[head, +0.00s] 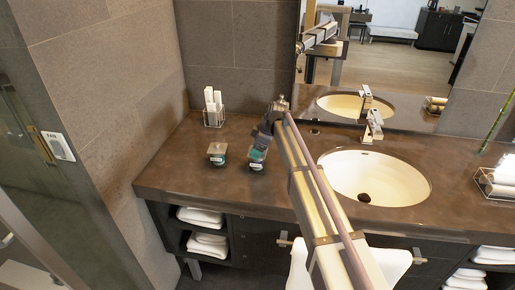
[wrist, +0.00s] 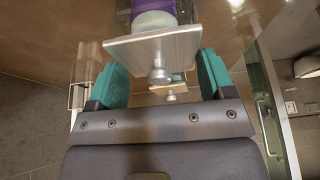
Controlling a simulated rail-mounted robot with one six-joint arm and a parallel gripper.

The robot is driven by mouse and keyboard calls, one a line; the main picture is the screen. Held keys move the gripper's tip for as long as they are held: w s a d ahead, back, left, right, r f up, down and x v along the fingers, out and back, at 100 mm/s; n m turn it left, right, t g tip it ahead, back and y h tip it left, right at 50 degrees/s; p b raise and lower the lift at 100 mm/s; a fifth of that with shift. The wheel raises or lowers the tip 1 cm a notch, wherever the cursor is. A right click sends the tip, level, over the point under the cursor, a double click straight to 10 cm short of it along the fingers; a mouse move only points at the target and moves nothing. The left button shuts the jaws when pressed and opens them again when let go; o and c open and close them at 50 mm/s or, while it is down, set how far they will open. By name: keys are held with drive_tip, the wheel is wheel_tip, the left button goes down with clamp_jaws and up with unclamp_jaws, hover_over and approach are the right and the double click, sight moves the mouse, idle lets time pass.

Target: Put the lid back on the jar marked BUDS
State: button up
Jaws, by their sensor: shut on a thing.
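A square lid (wrist: 150,48) with a round knob shows between the teal fingers of my gripper (wrist: 163,80), which is shut on it. In the wrist view, a jar with purple and white on it (wrist: 153,12) is directly beyond the lid's flat side. I cannot tell whether the lid touches the jar. In the head view my gripper (head: 258,153) is low over the right-hand jar (head: 256,166), covering its top. A second jar (head: 217,159) stands to the left with a square lid on it. The label writing is too small to read.
A clear holder with white rolls (head: 213,108) stands behind the jars near the wall. The sink (head: 375,175) and tap (head: 373,125) are to the right, with a tray of towels (head: 497,185) farther right. The counter in front of the jars is bare.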

drive_tip(key=shift+f+b, duration=0.4)
drive_tip(key=o, duration=0.9)
drive_tip(key=shift+r, duration=0.1)
drive_tip(key=shift+r, duration=0.1)
wheel_tip(320, 180, up, 7)
drive_tip(key=p, duration=0.7)
drive_tip(key=shift+c, duration=0.2)
clamp_jaws()
idle(0.4)
